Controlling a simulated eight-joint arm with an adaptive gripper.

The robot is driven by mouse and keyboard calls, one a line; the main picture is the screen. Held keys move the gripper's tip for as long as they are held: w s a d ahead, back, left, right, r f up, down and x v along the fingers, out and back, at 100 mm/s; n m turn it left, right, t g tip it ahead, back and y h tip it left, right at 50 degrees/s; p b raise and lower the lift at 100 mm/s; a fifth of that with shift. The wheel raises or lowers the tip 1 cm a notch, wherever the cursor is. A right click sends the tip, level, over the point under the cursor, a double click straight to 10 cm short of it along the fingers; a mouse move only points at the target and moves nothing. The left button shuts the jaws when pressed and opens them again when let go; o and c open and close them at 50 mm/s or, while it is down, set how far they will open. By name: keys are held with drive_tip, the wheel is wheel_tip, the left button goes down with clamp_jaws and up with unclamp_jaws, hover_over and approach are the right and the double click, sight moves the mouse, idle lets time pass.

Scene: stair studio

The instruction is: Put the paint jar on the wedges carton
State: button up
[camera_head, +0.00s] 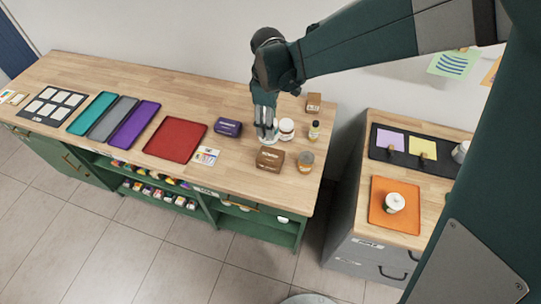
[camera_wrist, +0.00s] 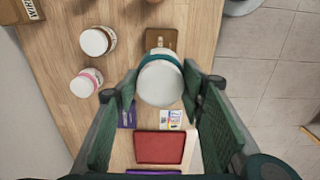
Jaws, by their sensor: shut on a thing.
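My gripper (camera_head: 267,124) points down over the right part of the long workbench. It is shut on a white-lidded jar with a teal band (camera_wrist: 160,84), likely the paint jar, between its two pads. The fingers partly hide this jar in the head view, and I cannot tell whether it touches the bench. Three cartons are near: a brown one (camera_head: 270,159) in front of the gripper, a purple one (camera_head: 228,127) to its left, and a small brown one (camera_head: 313,103) behind right. I cannot read which is the wedges carton.
A red tray (camera_head: 176,139) and cards (camera_head: 205,156) lie left. A lower cabinet holds an orange tray (camera_head: 380,215).

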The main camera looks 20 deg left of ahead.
drive_tip(key=shift+s+d, duration=0.1)
drive_tip(key=shift+d, duration=0.3)
drive_tip(key=shift+f, duration=2.95)
drive_tip(key=shift+f, duration=2.1)
drive_tip(key=shift+f, duration=0.15)
drive_tip(key=o, duration=1.3)
drive_tip(key=shift+o, duration=0.2)
